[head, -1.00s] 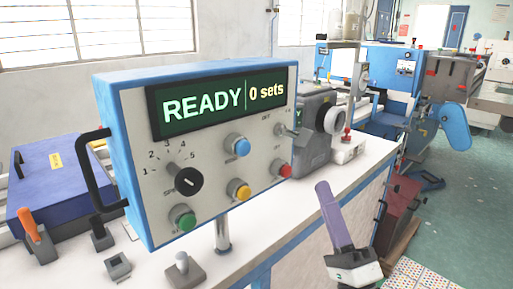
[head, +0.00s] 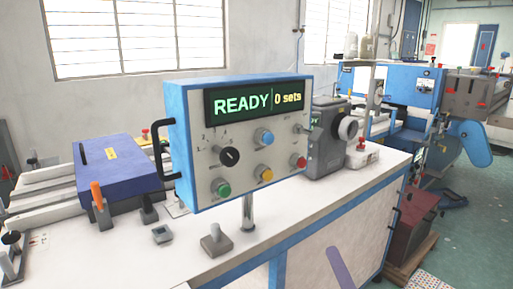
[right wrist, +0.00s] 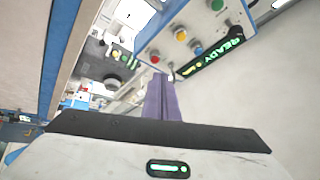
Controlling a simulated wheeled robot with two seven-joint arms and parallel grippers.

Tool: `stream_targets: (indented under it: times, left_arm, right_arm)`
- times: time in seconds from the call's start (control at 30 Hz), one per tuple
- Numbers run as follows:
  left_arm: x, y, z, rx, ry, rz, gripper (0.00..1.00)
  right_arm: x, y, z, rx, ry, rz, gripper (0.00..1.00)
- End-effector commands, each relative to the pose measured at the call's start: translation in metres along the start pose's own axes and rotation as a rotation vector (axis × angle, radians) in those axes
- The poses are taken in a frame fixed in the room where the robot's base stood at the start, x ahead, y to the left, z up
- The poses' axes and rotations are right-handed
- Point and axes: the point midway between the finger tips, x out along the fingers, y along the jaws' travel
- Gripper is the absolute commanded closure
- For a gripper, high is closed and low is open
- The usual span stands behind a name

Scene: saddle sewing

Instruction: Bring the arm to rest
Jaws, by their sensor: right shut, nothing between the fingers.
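My right gripper (head: 338,264) shows only as its purple fingers at the bottom edge of the head view, in front of the bench's front face. In the right wrist view its fingers (right wrist: 162,100) are together and hold nothing. The blue and grey control box (head: 240,145) stands on a post above the bench, up and left of the gripper and apart from it. Its screen (head: 257,101) reads "READY" and "0 sets". The box also shows at the top of the right wrist view (right wrist: 190,30). My left gripper is not in view.
The white bench top (head: 290,215) carries a blue-lidded unit (head: 117,168) at left and a grey machine (head: 328,140) behind the box. A toggle lever (head: 215,240) stands near the front edge. Open floor (head: 480,225) lies at right, past a red cabinet (head: 410,232).

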Motion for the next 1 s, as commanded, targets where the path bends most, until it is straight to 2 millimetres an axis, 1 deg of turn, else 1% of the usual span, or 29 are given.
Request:
stream_targets:
  times: [0.03,0.1,0.17,0.27,0.3,0.37,0.4,0.47,0.5,0.57,0.6,0.7,0.8,0.83,1.0]
  left_arm:
    - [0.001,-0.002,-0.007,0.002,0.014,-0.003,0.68]
    - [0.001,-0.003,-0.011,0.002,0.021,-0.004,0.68]
    - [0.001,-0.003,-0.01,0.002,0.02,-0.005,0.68]
    - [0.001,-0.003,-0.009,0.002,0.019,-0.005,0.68]
    - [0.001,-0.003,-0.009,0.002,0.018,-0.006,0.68]
    - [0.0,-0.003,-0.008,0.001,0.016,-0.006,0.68]
    - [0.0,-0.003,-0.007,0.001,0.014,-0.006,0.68]
    - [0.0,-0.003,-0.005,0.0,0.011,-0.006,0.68]
    - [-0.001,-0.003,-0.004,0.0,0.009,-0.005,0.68]
    - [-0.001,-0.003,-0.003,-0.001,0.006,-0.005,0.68]
    - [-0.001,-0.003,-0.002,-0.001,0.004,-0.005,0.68]
    - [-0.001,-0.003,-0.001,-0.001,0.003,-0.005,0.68]
    - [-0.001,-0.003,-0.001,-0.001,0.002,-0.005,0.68]
    - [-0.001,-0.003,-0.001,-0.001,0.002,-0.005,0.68]
    - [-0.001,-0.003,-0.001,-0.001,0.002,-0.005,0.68]
  right_arm:
    - [-0.01,0.012,0.01,-0.039,-0.028,0.047,1.0]
    - [-0.024,0.029,0.025,-0.105,-0.075,0.111,1.0]
    - [-0.039,0.044,0.038,-0.167,-0.122,0.17,1.0]
    - [-0.074,0.075,0.064,-0.289,-0.228,0.284,1.0]
    - [-0.093,0.088,0.075,-0.348,-0.286,0.336,1.0]
    - [-0.128,0.11,0.094,-0.441,-0.388,0.418,1.0]
    - [-0.153,0.123,0.106,-0.504,-0.465,0.47,1.0]
    - [-0.192,0.139,0.121,-0.591,-0.58,0.538,1.0]
    - [-0.216,0.148,0.129,-0.642,-0.654,0.575,1.0]
    - [-0.25,0.158,0.138,-0.709,-0.76,0.619,1.0]
    - [-0.27,0.162,0.143,-0.744,-0.822,0.641,1.0]
    - [-0.309,0.168,0.151,-0.808,-0.945,0.678,1.0]
    - [-0.33,0.171,0.154,-0.841,-1.016,0.695,1.0]
    - [-0.334,0.172,0.155,-0.848,-1.027,0.697,1.0]
    - [-0.336,0.172,0.155,-0.853,-1.035,0.698,1.0]
